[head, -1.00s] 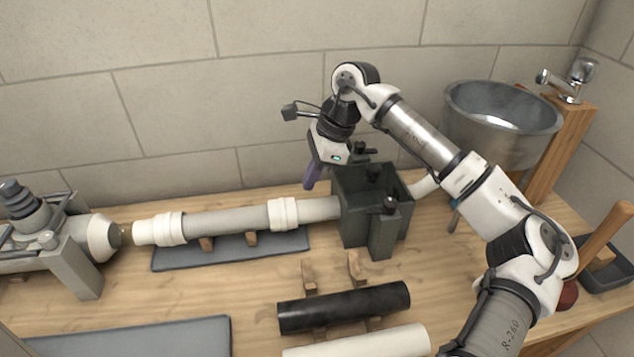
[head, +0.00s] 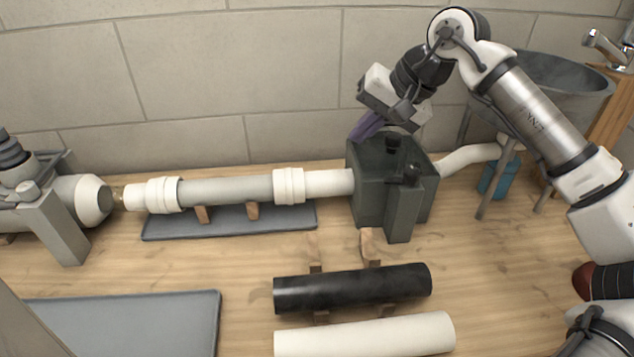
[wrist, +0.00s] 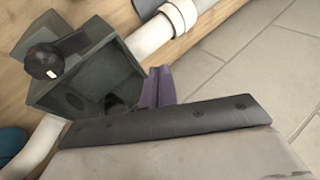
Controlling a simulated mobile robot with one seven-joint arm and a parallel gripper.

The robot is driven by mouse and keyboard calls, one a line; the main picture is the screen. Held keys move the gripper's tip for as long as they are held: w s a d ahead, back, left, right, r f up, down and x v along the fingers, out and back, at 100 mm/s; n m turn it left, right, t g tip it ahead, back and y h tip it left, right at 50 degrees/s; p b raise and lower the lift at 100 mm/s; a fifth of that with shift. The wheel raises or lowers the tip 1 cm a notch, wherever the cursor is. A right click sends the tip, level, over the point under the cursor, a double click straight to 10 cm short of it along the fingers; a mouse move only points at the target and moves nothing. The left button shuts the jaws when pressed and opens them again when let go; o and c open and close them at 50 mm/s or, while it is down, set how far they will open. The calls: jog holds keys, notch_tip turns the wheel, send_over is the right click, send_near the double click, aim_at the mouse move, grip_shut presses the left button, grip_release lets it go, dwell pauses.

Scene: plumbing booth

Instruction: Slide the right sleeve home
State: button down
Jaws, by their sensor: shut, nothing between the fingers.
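The right sleeve (head: 289,186) is a white ribbed collar where the grey pipe (head: 227,191) meets the white pipe stub (head: 330,182). What lies under it is hidden. The left sleeve (head: 163,195) is a similar collar at the grey pipe's other end. My gripper (head: 365,126) has purple fingers, shut and empty, behind and above the dark clamp box (head: 377,180), up and right of the right sleeve and apart from it. In the wrist view the purple fingers (wrist: 157,86) are together, and a white collar (wrist: 178,14) shows at the top edge.
The clamp box grips the white pipe stub at the right. A grey clamp (head: 55,222) stands at the far left. A black pipe (head: 352,288) and a white pipe (head: 365,337) lie in front on wooden rests. A metal basin (head: 550,85) stands back right, and the wall is close behind.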

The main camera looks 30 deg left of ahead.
aim_at(297, 170)
jog(key=n+b, duration=0.1)
jog(key=d+n, duration=0.1)
jog(key=n, duration=0.1)
jog(key=shift+f+n+t+y+b, duration=0.2)
jog(key=shift+n+t+y+b, duration=0.1)
jog(key=shift+t+b, duration=0.1)
jog(key=x, duration=1)
jog(key=shift+s+a, duration=0.1)
jog(key=shift+s, duration=0.05)
jog(key=shift+s+a+r, duration=0.15)
jog(key=shift+s+a, duration=0.6)
jog(key=shift+a, duration=0.25)
jog(key=shift+s+a, duration=0.3)
jog(key=shift+a, duration=0.15)
jog(key=shift+s+a+b, duration=0.4)
jog(key=shift+s+a, duration=0.25)
jog(key=shift+a, duration=0.25)
